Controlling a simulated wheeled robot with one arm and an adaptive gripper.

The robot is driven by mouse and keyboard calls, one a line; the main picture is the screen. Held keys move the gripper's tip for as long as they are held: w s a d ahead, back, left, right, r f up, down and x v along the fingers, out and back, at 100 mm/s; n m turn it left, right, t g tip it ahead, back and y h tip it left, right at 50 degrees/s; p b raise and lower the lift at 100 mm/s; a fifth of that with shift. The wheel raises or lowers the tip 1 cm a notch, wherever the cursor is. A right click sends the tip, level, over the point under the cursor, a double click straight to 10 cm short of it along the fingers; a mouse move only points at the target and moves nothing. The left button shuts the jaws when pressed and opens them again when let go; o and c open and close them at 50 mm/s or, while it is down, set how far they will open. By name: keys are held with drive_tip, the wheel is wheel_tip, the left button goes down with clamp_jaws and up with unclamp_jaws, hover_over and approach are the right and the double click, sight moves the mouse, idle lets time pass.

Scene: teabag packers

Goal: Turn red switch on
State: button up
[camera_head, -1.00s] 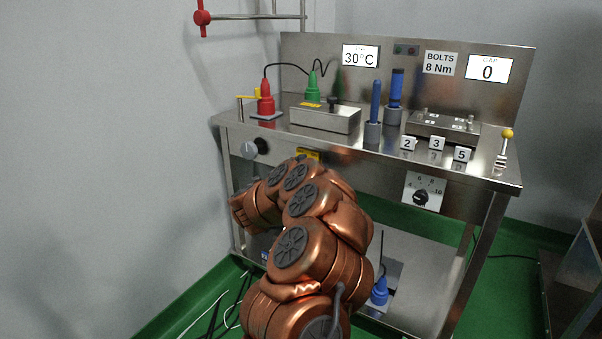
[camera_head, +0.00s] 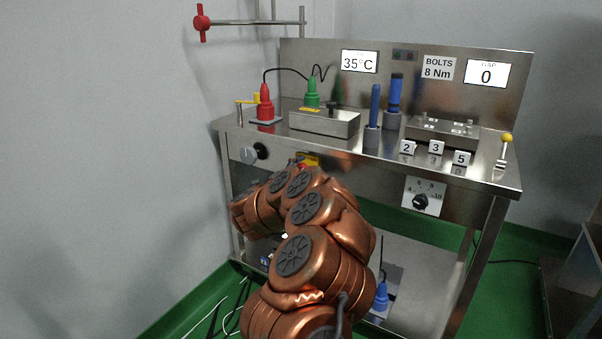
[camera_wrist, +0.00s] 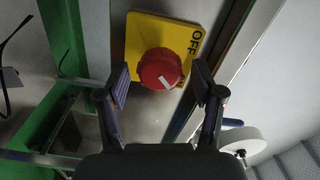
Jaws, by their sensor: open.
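The red switch (camera_wrist: 161,69) is a round red knob with a white mark, on a yellow plate (camera_wrist: 146,31) lettered "OFF", in the wrist view. My gripper (camera_wrist: 162,84) is open, with one finger on each side of the red knob. I cannot tell whether the fingers touch it. In the head view a bit of the yellow plate (camera_head: 311,158) shows on the bench's front panel, just above my arm. My arm hides the gripper and most of the switch there.
A dark knob (camera_head: 261,151) on a pale disc sits left on the front panel, and a numbered dial (camera_head: 421,201) sits right. The steel bench (camera_head: 480,179) carries a red plug (camera_head: 265,104), a green plug (camera_head: 312,92) and blue tools (camera_head: 394,95). A grey wall stands left.

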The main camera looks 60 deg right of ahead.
drive_tip(key=shift+a, duration=0.15)
drive_tip(key=a, duration=1.1)
drive_tip(key=shift+s+a, duration=0.25)
drive_tip(key=shift+a, duration=0.15)
drive_tip(key=shift+r, duration=0.1)
